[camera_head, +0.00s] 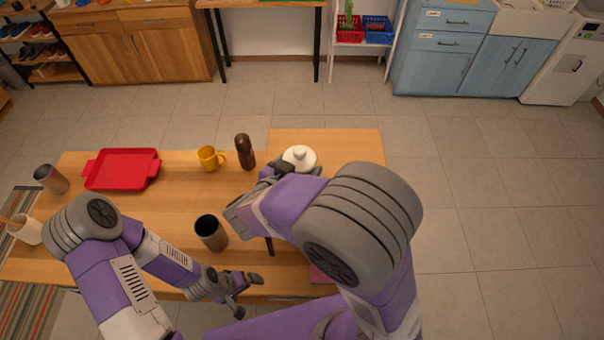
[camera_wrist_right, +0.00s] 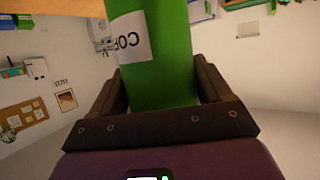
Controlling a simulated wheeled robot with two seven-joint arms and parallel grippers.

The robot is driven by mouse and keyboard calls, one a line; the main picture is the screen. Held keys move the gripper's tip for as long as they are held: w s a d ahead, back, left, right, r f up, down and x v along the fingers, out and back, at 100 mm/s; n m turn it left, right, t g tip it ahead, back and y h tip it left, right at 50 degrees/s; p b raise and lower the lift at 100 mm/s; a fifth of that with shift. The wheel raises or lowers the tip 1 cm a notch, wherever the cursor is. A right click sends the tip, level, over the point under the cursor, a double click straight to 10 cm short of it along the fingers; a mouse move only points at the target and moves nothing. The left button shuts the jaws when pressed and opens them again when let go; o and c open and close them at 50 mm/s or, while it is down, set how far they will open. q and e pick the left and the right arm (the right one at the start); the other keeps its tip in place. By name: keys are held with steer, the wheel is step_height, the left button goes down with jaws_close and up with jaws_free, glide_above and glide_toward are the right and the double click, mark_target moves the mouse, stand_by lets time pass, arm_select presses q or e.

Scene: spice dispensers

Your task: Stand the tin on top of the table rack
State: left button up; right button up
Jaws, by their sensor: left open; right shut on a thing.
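A green tin (camera_wrist_right: 155,60) with a white label reading "CO…" is between the fingers of my right gripper (camera_wrist_right: 157,88), which is shut on it. In the head view the tin is hidden behind my right arm. The table rack (camera_head: 345,142) is a raised wooden shelf on dark legs at the right end of the table. My right gripper (camera_head: 283,170) is over the rack's left side, beside a white lidded pot (camera_head: 299,158). My left gripper (camera_head: 246,295) is open and empty near the table's front edge.
A dark-topped metal tumbler (camera_head: 211,233), a brown pepper mill (camera_head: 245,152), a yellow mug (camera_head: 209,158) and a red tray (camera_head: 122,169) stand on the table (camera_head: 175,210). The rack top's back right part looks clear. My right arm hides its front.

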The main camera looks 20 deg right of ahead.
steer(key=shift+w+f, duration=0.1)
steer(key=shift+f, duration=0.25)
step_height(320, 180, down, 3)
steer(key=shift+f+b, duration=0.1)
steer(key=shift+b, duration=0.4)
steer(key=shift+f, duration=0.1)
steer(key=o, duration=1.2)
steer(key=shift+f, duration=0.15)
steer(key=shift+c, duration=0.2)
steer(key=shift+s+a+r, duration=0.2)
steer(key=shift+a+r, duration=0.05)
steer(key=shift+r, duration=0.1)
steer(key=p+v, duration=0.1)
steer(key=v, duration=1)
steer(key=shift+s, duration=0.15)
steer(key=shift+r, duration=0.1)
